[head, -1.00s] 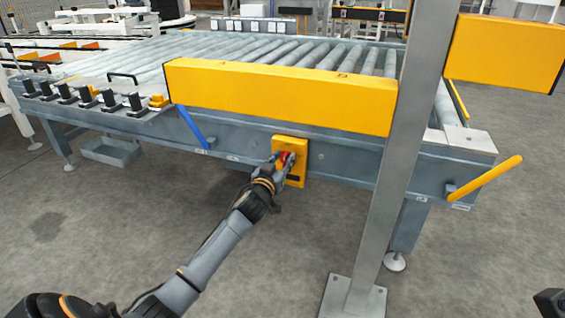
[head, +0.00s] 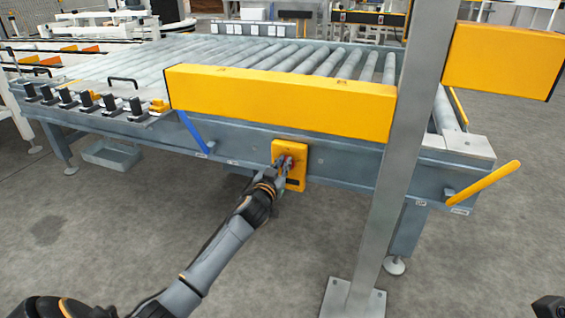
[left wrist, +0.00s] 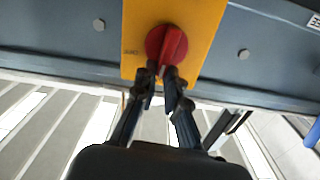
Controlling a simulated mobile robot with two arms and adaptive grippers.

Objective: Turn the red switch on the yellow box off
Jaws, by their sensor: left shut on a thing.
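The yellow box (head: 295,182) is mounted on the side rail of the roller conveyor. Its red switch (head: 288,162) is partly hidden by my left gripper (head: 284,165) in the head view. In the left wrist view the yellow box (left wrist: 205,20) fills the top middle, with the round red switch (left wrist: 165,42) on it. The switch handle looks tilted. My left gripper (left wrist: 164,75) is shut on the switch handle, its fingertips at the lower part of the switch.
A long yellow guard (head: 280,100) runs along the conveyor edge above the box. A grey post (head: 390,190) stands to the right, with a yellow lever (head: 485,182) beyond it. A blue bar (head: 193,133) is at the left. The floor in front is clear.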

